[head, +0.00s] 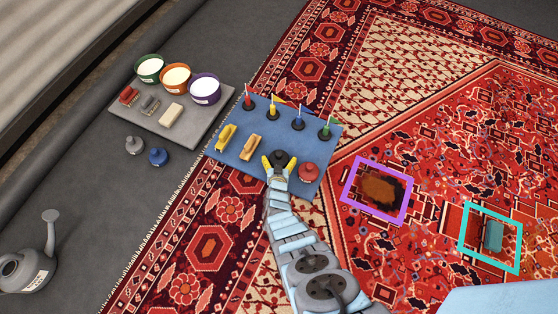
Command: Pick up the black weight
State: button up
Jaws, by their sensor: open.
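My gripper (279,161), with yellow fingertips spread apart, is over the front part of the blue mat (232,153). A dark rounded shape (280,155) shows between and just beyond the fingertips. It looks like the black weight, but it merges with the dark gripper parts, so I cannot tell its outline or whether the fingers touch it. A red weight (308,172) sits on the mat just right of the gripper. A grey weight (134,145) and a blue weight (158,156) stand on the dark floor at the left.
A grey board (190,128) holds tubs and brushes. A purple frame (346,187) surrounds a brown stain; a teal frame (463,225) surrounds a teal block.

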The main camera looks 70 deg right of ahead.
aim_at(280, 156)
jog(key=c, duration=1)
jog(key=shift+r, duration=0.1)
jog(key=shift+c, duration=0.2)
jog(key=shift+r, duration=0.1)
jog(key=shift+a+r+p, duration=0.1)
jog(key=shift+r+p, duration=0.4)
jog(key=shift+p, duration=0.15)
jog(key=r+p, duration=0.3)
jog(key=p, duration=0.1)
jog(key=shift+s+r, duration=0.3)
jog(key=shift+r, duration=0.1)
jog(key=s+a+r+p, duration=0.5)
jog(key=s+r+p, duration=0.3)
jog(key=s+p, duration=0.3)
jog(key=shift+s+a, duration=0.2)
jog(key=shift+s, duration=0.45)
